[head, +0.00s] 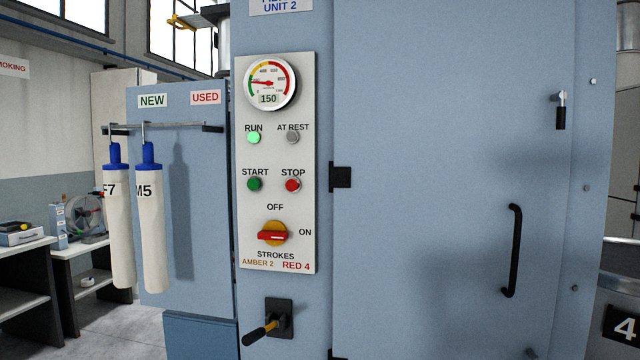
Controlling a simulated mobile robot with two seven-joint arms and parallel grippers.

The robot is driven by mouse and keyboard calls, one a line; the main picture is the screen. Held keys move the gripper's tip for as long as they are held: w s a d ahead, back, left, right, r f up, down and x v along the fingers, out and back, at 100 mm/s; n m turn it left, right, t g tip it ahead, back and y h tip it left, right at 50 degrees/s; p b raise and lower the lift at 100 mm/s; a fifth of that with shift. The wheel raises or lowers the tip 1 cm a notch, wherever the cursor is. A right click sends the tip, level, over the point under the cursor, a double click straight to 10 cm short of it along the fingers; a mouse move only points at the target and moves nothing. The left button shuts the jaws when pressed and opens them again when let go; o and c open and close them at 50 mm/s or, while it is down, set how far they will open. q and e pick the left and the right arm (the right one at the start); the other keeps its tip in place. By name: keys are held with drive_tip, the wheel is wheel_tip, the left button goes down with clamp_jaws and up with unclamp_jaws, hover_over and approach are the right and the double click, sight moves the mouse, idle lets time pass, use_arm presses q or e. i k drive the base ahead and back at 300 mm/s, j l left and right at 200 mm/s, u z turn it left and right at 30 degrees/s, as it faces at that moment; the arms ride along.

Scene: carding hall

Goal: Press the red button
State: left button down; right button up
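The red button (292,185) sits under the label STOP on a pale control panel (307,215) on the front of a blue-grey cabinet. A green button (254,184) under START is to its left. Above them the RUN lamp (254,138) glows green and the AT REST lamp (292,138) is grey. A red-handled rotary switch (272,234) on a yellow disc is below, with OFF and ON marked around it. Neither of my grippers shows in the head view.
A round gauge (269,84) reading 150 tops the panel. A lever (262,332) sticks out below it. The cabinet door (430,180) at right is closed, with a black handle (512,250). Two white filter sleeves (151,225) hang at left. Tables (85,250) stand further left.

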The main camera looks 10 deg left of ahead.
sight(292, 185)
drive_tip(key=i+j+z, duration=0.2)
drive_tip(key=i, duration=0.25)
drive_tip(key=i+j+z, duration=0.2)
drive_tip(key=i, duration=0.2)
drive_tip(key=i+j+z, duration=0.2)
drive_tip(key=i+j, duration=0.1)
drive_tip(key=i, duration=0.1)
